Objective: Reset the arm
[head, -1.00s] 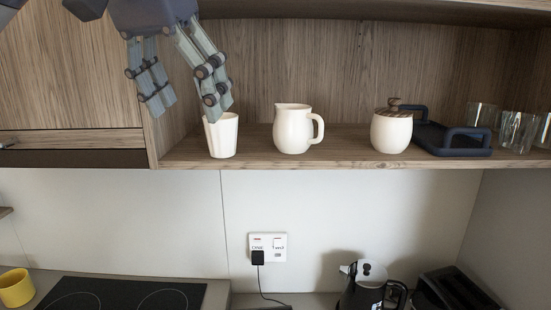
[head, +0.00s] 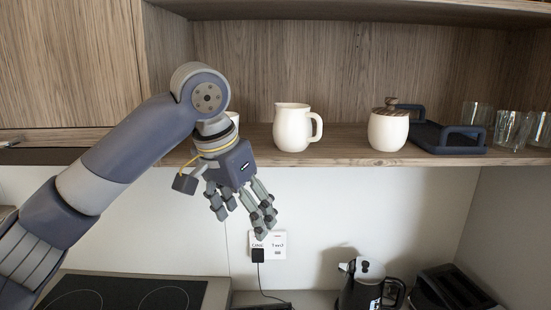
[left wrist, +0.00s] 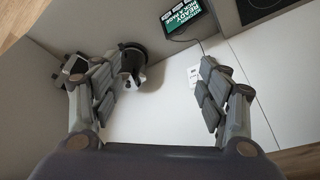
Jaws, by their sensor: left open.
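My left arm comes in from the left in the head view. My left gripper (head: 241,211) hangs below the shelf edge, in front of the white wall and above the counter, fingers pointing down. It is open and empty. In the left wrist view its two fingers (left wrist: 165,98) stand wide apart with nothing between them. My right gripper is in neither view.
A cream pitcher (head: 292,128), a lidded jar (head: 388,130), a dark tray (head: 450,148) and several glasses stand on the open shelf. A white cup (head: 233,118) is mostly hidden behind my arm. A kettle (head: 362,288), toaster (head: 455,288) and hob (head: 130,292) are below.

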